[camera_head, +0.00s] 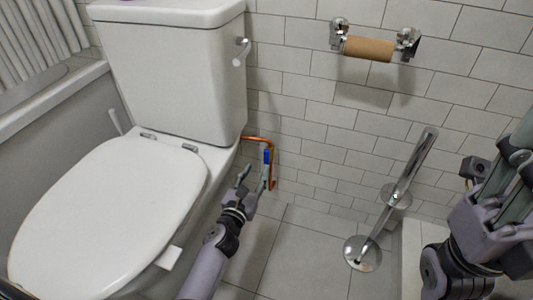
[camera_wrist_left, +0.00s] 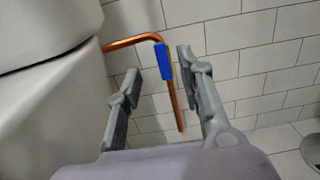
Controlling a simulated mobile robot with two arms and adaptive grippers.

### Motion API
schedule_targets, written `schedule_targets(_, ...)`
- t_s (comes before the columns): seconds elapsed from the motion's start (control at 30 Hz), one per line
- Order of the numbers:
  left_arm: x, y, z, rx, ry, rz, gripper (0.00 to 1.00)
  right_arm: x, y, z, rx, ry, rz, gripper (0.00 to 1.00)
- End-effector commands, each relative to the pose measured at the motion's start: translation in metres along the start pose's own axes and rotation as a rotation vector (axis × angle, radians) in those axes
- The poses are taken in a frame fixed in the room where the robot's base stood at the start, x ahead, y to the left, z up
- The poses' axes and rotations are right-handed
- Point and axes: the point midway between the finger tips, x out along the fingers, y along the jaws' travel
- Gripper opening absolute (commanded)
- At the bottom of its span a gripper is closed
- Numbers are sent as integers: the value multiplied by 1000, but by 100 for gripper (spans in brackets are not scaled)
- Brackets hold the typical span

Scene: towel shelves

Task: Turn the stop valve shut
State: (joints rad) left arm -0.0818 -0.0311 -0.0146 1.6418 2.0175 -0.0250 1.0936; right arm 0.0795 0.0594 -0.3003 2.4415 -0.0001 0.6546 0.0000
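The stop valve (camera_head: 267,156) has a blue handle on a bent copper pipe (camera_head: 272,176) beside the toilet, near the wall. In the left wrist view the blue handle (camera_wrist_left: 163,60) is a flat upright piece along the pipe, just below its bend. My left gripper (camera_head: 256,174) is open, with its fingers pointing toward the pipe. In the wrist view the handle appears between the two fingertips, nearer the right one; I cannot tell whether they touch. My right gripper (camera_head: 500,190) is partly in view at the right edge; its fingertips do not show clearly.
The white toilet (camera_head: 170,75) with its closed lid stands close on the left of my left arm. A chrome stand (camera_head: 398,190) with a round base is on the right. An empty paper roll (camera_head: 369,48) hangs on the tiled wall. Floor between toilet and stand is clear.

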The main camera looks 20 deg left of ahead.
Motion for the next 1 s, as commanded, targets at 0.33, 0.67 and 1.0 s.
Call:
schedule_targets(0.33,73,0,-2,3,-1,0,35,7,-3,-7,-8,58,-21,43)
schedule_targets(0.67,99,0,-1,2,2,0,35,13,-5,-11,-12,85,-33,43)
schedule_targets(1.0,99,0,-1,2,1,0,28,14,-5,-11,-12,85,-33,43)
